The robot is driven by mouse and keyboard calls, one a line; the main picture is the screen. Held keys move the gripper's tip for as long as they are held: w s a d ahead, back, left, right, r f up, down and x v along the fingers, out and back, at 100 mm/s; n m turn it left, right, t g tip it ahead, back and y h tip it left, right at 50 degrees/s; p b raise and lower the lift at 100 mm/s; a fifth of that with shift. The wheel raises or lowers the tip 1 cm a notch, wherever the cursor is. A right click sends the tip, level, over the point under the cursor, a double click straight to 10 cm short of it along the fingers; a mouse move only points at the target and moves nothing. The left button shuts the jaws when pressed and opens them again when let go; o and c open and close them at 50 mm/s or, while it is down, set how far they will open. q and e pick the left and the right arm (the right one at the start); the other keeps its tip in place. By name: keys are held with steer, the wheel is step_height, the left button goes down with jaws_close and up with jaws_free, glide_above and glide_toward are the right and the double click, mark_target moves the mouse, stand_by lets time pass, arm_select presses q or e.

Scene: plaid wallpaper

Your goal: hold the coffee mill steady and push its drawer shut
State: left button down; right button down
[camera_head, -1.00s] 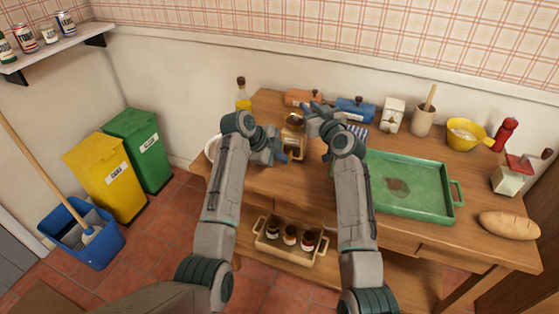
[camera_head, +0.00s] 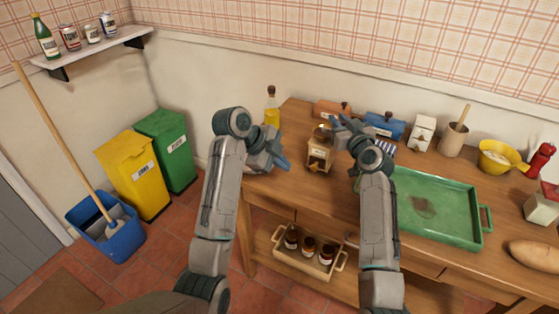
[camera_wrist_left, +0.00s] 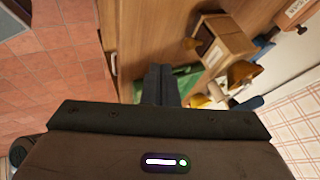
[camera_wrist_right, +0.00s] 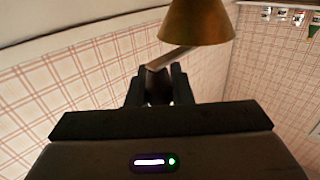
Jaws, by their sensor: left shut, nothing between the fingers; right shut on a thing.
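The coffee mill (camera_head: 319,157) is a wooden box with a brass dome. It stands upright on the table and also shows in the left wrist view (camera_wrist_left: 232,38). There its drawer (camera_wrist_left: 206,36) sticks out, with a dark hollow inside and a small knob on its front. My right gripper (camera_head: 341,124) is shut on the mill's crank, beside the brass dome, in the right wrist view (camera_wrist_right: 157,88). My left gripper (camera_head: 281,161) is shut and empty, left of the mill and apart from it. It also shows in the left wrist view (camera_wrist_left: 161,85).
A green tray (camera_head: 466,238) lies right of my right arm. An oil bottle (camera_head: 272,108) stands behind my left gripper. Orange (camera_head: 328,108) and blue (camera_head: 388,124) boxes stand behind the mill.

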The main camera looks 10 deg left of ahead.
arm_select(q)
steer(key=shift+s+a+r, duration=0.25)
steer(key=shift+a+r, duration=0.1)
steer(key=shift+r, duration=0.25)
arm_select(e)
steer(key=c, duration=1.2)
jaws_free()
steer(key=shift+s, duration=0.1)
